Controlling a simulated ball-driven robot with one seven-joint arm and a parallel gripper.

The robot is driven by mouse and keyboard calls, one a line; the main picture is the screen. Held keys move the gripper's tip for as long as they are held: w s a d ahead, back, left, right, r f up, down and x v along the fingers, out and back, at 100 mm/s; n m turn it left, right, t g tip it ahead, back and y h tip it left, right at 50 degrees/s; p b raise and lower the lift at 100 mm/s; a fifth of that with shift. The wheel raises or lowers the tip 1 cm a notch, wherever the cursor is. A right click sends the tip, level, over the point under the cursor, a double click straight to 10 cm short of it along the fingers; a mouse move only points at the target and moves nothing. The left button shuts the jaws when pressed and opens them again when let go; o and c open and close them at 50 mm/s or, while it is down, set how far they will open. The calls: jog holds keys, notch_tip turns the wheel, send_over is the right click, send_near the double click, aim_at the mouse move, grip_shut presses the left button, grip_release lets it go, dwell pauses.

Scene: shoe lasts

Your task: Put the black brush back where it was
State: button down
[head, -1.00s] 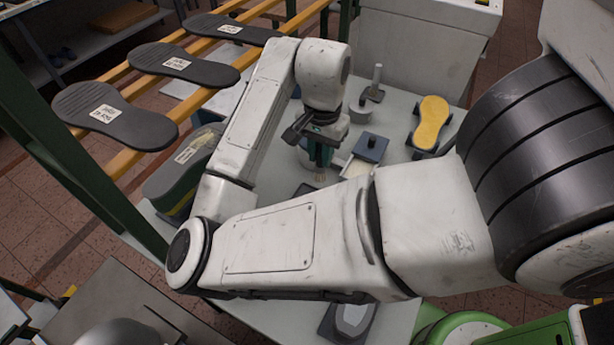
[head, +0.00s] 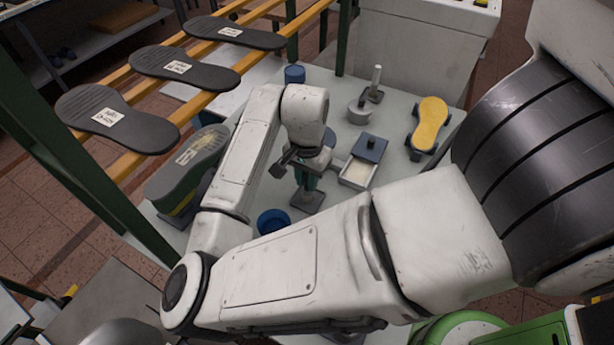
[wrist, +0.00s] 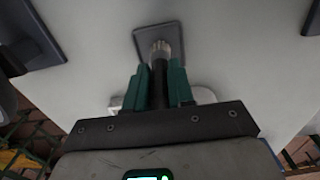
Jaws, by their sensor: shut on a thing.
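The black brush (wrist: 160,82) is held between the green fingers of my gripper (wrist: 160,68) in the wrist view. Its pale bristle end (wrist: 160,48) points away from the gripper, over a dark grey square plate (wrist: 146,42). I cannot tell whether the bristles touch the plate. In the head view my gripper (head: 307,180) points down at the same plate (head: 308,202) on the light worktable (head: 335,225). The brush is hidden there by the gripper and wrist.
A tray of pale contents (head: 355,175) and a blue block (head: 370,148) stand close right of my gripper. Blue cups stand in front (head: 265,228) and behind (head: 294,74).

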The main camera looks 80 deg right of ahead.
jog(key=c, duration=1)
grip_release()
notch_tip(320, 180, up, 12)
jog(key=shift+r, duration=0.1)
